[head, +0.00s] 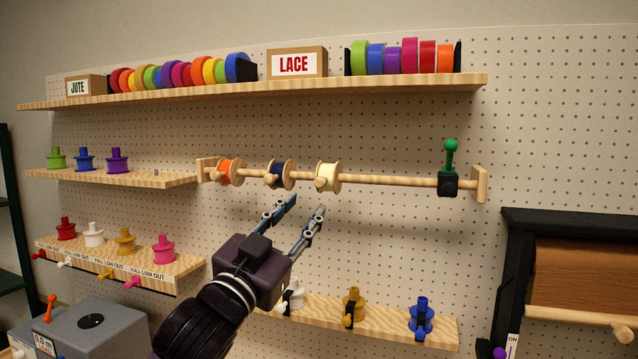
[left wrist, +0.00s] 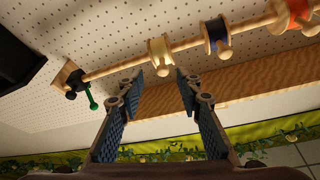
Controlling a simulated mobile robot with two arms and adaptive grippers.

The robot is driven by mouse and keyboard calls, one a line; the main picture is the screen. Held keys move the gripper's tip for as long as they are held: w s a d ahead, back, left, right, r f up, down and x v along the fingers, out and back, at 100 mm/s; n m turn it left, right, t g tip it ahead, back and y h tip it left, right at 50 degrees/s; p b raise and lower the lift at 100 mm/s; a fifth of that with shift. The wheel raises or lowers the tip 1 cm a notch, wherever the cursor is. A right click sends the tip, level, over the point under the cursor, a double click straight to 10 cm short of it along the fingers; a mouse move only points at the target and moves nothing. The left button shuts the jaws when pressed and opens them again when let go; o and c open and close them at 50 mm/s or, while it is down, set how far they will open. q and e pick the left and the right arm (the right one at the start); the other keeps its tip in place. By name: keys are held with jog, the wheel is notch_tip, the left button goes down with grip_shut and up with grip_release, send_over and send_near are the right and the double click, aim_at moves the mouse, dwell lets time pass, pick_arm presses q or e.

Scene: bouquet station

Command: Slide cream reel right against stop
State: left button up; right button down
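The cream reel (head: 330,176) hangs on a wooden rod (head: 390,180), to the right of the navy and orange reels. It also shows in the left wrist view (left wrist: 161,52), beyond the fingertips and roughly between them. The stop is a black clamp (head: 447,186) with a green knob, near the rod's right end; a wide bare stretch of rod separates it from the cream reel. In the left wrist view the stop (left wrist: 72,94) is at the left. My left gripper (head: 307,206) is open and empty, just below the cream reel, apart from it. My right gripper is not in view.
The navy reel (head: 279,174) and orange reel (head: 229,171) share the rod. A shelf (head: 290,90) with ribbon rolls runs above. A lower shelf (head: 385,322) holds several small spools. A dark frame (head: 505,270) with brown paper stands at right.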

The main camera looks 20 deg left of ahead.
aim_at(319, 183)
pick_arm(q)
jog(key=p+x, duration=0.1)
jog(key=x, duration=0.1)
jog(key=r+p+x, duration=0.1)
jog(key=x, duration=0.2)
jog(key=p+x, duration=0.2)
jog(key=x, duration=0.1)
jog(key=shift+s+r, duration=0.2)
grip_shut()
